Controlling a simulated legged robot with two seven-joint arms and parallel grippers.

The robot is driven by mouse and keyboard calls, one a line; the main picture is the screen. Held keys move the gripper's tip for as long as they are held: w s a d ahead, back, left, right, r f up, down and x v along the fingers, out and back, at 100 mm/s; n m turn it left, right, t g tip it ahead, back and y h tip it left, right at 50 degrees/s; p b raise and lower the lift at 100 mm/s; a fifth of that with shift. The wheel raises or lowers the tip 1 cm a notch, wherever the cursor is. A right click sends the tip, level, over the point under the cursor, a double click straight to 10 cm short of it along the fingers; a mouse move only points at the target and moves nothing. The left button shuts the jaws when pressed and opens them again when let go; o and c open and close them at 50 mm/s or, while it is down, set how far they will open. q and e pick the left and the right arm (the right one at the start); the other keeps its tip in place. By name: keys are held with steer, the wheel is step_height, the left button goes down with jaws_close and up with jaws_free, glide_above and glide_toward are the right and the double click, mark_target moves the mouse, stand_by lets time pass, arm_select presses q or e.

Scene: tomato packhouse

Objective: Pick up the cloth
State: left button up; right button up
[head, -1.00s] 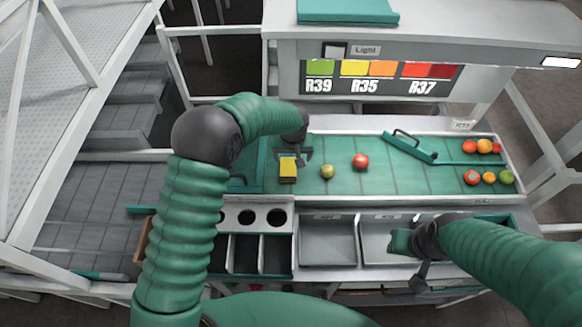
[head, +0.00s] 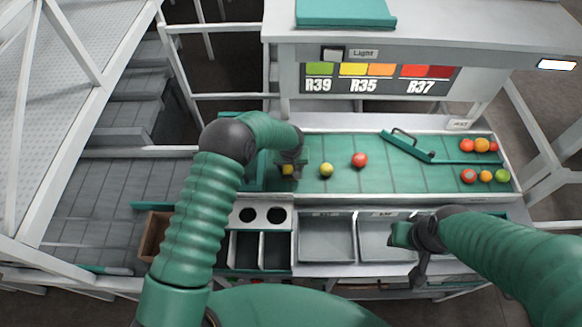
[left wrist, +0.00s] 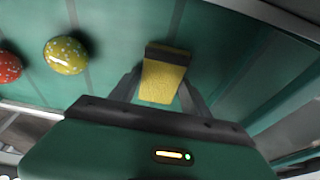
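A small yellow block with a dark layer (head: 287,170), like a sponge, lies on the green belt at its left end. It also shows in the left wrist view (left wrist: 164,80). Nothing else near my grippers looks like a cloth. My left gripper (head: 291,171) is down over the block, and partly hides it in the head view. In the left wrist view its fingers (left wrist: 160,92) stand on both sides of the block and look open; contact is unclear. My right gripper (head: 419,275) hangs in front of the grey trays, its fingers unclear.
A green-yellow tomato (head: 326,170) and a red tomato (head: 359,160) lie right of the block. Several tomatoes lie at the belt's right end, beyond a green diverter bar (head: 408,146). Grey trays (head: 327,240) stand in front. A flat teal item (head: 345,12) lies on top.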

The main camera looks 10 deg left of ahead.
arm_select(q)
steer(key=shift+a, duration=0.45)
steer(key=c, duration=0.5)
steer(key=shift+s+a, duration=0.1)
steer(key=shift+a, duration=0.3)
steer(key=c, duration=0.3)
steer(key=shift+c, duration=0.2)
arm_select(e)
steer(key=shift+s+a+r, duration=0.1)
steer(key=shift+a+r, duration=0.05)
steer(key=shift+a, duration=0.8)
